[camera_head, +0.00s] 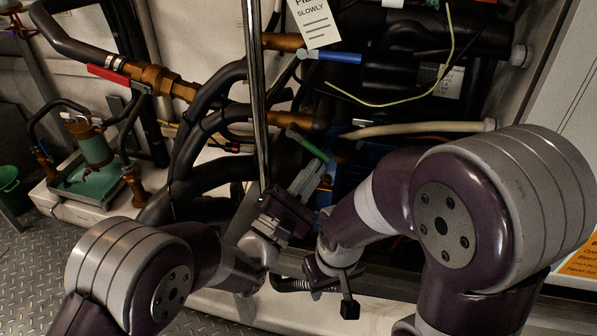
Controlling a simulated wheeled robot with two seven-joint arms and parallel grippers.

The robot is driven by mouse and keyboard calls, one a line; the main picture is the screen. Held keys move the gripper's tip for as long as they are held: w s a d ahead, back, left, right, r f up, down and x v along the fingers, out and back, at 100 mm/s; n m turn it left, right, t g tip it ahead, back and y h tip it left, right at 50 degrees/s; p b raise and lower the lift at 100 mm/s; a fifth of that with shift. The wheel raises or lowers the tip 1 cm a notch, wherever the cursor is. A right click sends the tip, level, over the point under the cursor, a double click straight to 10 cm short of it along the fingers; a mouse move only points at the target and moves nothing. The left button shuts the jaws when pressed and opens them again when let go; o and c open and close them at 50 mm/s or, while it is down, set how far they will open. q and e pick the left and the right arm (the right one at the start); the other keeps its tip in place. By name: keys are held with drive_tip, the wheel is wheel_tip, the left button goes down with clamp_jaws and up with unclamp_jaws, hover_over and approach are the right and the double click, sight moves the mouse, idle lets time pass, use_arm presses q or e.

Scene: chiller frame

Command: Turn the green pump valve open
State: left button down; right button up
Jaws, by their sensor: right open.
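The green pump valve handle (307,145) is a short green lever in the middle of the camera_head view, slanting down to the right among the pipes. My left gripper (314,173) points up at it, with its pale fingers close to the lever's lower right end. I cannot tell whether they touch it or how far apart they are. My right gripper (347,292) is lower, below its own wrist, and is open and clear of the lever. Its fingers are partly hidden and small in the picture.
A vertical metal post (256,95) stands just left of the lever. Black hoses (205,130) and a blue-handled valve (332,57) surround it. A red lever (117,76) is on the brass pipe at left. A pale ledge (215,303) runs below; the floor is at lower left.

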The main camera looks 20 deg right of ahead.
sight(329, 162)
use_arm(q)
drive_tip(key=shift+s+d+r+p, duration=0.4)
drive_tip(key=shift+d+r+p, duration=0.25)
drive_tip(key=shift+r, duration=0.2)
drive_tip(key=shift+s+d+r+p, duration=0.35)
drive_tip(key=shift+d+r+p, duration=0.2)
drive_tip(key=shift+r, duration=0.35)
